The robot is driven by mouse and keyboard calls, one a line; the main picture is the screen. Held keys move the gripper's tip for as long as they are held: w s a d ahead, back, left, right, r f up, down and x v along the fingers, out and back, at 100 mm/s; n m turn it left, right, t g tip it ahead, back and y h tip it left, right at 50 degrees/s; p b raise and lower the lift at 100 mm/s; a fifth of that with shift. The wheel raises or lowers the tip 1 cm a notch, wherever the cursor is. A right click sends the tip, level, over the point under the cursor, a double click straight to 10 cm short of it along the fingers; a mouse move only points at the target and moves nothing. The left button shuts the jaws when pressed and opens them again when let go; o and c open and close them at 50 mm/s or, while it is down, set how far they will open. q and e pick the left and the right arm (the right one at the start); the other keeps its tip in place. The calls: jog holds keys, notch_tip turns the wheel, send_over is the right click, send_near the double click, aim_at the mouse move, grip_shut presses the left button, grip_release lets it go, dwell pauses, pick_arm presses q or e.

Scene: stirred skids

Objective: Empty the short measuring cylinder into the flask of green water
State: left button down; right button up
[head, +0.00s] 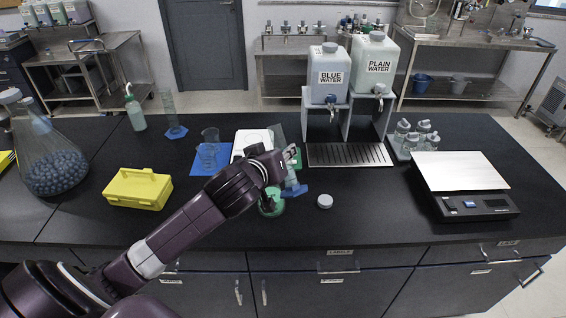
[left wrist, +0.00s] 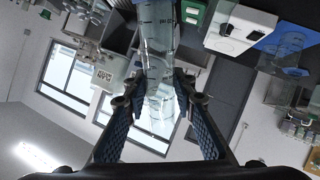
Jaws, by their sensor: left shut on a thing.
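My left gripper (head: 290,160) is shut on the short measuring cylinder, a clear graduated tube with a blue foot (head: 296,190). In the left wrist view the cylinder (left wrist: 159,45) runs between the two fingers (left wrist: 155,105). In the head view its foot points down, low over the counter; I cannot tell whether it touches. How much liquid the cylinder holds is unclear. My right gripper is not in view.
A small white lid (head: 324,201) lies right of the flask. A beaker (head: 208,150) stands on a blue mat (head: 198,168). A taller cylinder (head: 170,110), a yellow case (head: 138,188), a drip tray (head: 348,155) and a scale (head: 460,172) surround the area. The front right counter is clear.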

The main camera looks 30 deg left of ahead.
pick_arm(q)
jog(key=shift+d+p, duration=0.1)
jog(key=shift+p, duration=0.65)
jog(key=shift+h, duration=0.3)
jog(key=shift+s+d+f+n+g, duration=0.1)
jog(key=shift+f+n+g, duration=0.1)
jog(key=shift+n+g, duration=0.1)
jog(key=shift+d+h+p, duration=0.1)
jog(key=shift+h+p, duration=0.2)
jog(key=shift+p, duration=0.75)
jog(key=shift+f, duration=0.2)
